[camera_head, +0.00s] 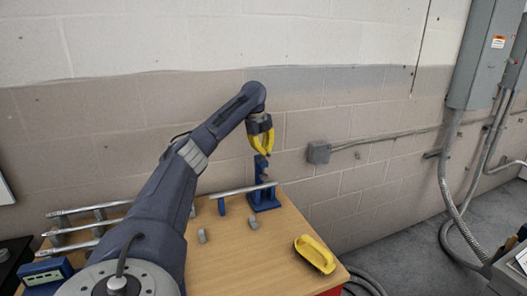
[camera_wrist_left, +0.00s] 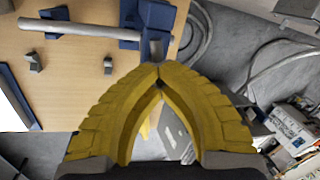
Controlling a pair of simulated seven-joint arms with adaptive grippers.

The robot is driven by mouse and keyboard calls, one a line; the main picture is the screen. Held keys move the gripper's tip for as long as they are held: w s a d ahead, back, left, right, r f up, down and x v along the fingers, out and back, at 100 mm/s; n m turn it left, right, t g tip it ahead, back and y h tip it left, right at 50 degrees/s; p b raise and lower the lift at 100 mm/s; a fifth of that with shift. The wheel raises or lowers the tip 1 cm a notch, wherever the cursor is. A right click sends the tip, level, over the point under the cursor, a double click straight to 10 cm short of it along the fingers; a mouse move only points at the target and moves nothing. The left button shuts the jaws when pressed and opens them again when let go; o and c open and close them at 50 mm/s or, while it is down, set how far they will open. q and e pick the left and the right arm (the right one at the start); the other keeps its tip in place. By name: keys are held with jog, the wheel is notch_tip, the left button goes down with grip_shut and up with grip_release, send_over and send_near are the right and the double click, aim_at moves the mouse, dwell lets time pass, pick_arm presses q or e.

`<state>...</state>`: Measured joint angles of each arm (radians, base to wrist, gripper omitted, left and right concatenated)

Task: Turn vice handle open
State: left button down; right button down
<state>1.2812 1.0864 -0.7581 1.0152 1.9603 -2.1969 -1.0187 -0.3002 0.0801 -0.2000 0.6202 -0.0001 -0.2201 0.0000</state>
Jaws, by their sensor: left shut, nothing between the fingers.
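A blue vice (camera_head: 264,200) stands at the back right of the wooden table, with an upright blue part. A long grey metal bar (camera_head: 236,190) lies level across it and a second blue support. The vice (camera_wrist_left: 150,18) and bar (camera_wrist_left: 75,29) also show at the top of the left wrist view. A small grey piece (camera_wrist_left: 156,46), which may be the handle, shows just beyond my fingertips. My left gripper (camera_head: 264,150) has yellow fingers, shut and empty, above the vice; its tips (camera_wrist_left: 158,72) meet in the left wrist view. I cannot tell whether they touch anything. My right gripper is not in view.
A yellow tool (camera_head: 315,254) lies at the table's right edge. Two small grey blocks (camera_head: 253,223) sit on the bare wood (camera_head: 225,260). A rack of metal bars (camera_head: 85,228) and a blue meter (camera_head: 48,272) are at left. The block wall (camera_head: 330,110) is close behind.

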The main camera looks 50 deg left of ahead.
pick_arm(q)
jog(key=n+y, duration=0.1)
jog(key=n, duration=0.4)
jog(key=shift+w+f, duration=0.1)
jog(key=shift+w, duration=0.05)
jog(key=n+g, duration=0.1)
jog(key=n, duration=0.5)
jog(key=shift+w+y, duration=0.1)
jog(key=shift+y, duration=0.3)
jog(key=c, duration=2.1)
grip_release()
jog(key=o, duration=0.6)
jog(key=r, duration=0.4)
jog(key=s+d+r, duration=0.1)
jog(key=r, duration=0.3)
jog(key=d+r, duration=0.1)
jog(key=r, duration=0.2)
jog(key=shift+s+r, duration=0.15)
jog(key=shift+r, duration=0.25)
